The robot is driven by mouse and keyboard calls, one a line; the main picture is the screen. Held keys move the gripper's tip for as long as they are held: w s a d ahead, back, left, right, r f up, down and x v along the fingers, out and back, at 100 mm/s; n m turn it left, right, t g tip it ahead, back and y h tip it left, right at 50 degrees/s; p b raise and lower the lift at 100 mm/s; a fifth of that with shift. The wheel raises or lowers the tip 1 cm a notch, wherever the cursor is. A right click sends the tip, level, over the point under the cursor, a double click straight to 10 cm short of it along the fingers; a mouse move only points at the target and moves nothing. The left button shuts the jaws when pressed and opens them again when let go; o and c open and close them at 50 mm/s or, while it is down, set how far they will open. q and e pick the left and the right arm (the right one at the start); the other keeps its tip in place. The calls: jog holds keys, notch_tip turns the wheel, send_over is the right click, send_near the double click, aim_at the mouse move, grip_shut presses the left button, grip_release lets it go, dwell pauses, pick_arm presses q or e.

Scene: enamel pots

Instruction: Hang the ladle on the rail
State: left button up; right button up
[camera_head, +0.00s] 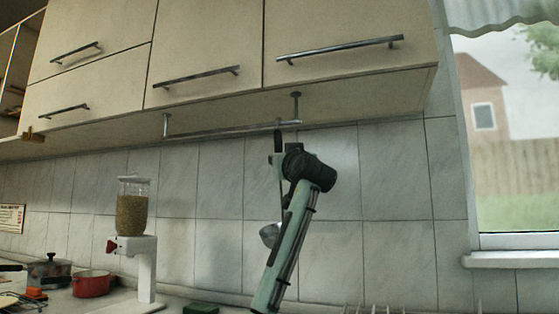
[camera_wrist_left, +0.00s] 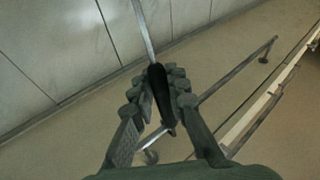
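The metal rail (camera_head: 220,131) hangs on short posts under the wall cabinets. My left arm reaches up to its right end. My left gripper (camera_head: 280,160) is just below the rail there. In the left wrist view the gripper (camera_wrist_left: 160,88) is closed around the ladle's dark handle (camera_wrist_left: 160,88), with the thin metal shaft running to the top edge. The rail (camera_wrist_left: 225,88) crosses behind the handle's end; I cannot tell whether they touch. In the head view the ladle's bowl (camera_head: 269,235) hangs low, partly behind my arm. My right gripper is in neither view.
Wall cabinets (camera_head: 205,60) with bar handles are above the rail. A grain dispenser (camera_head: 133,207) stands on the counter at left, near a red pot (camera_head: 91,284) and a dark pot (camera_head: 50,272). A green box (camera_head: 201,308) sits low centre. A window (camera_head: 505,140) is at right.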

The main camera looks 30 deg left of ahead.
pick_arm(q)
jog(key=o, duration=0.5)
jog(key=v, duration=0.7)
jog(key=shift+s+d, duration=0.2)
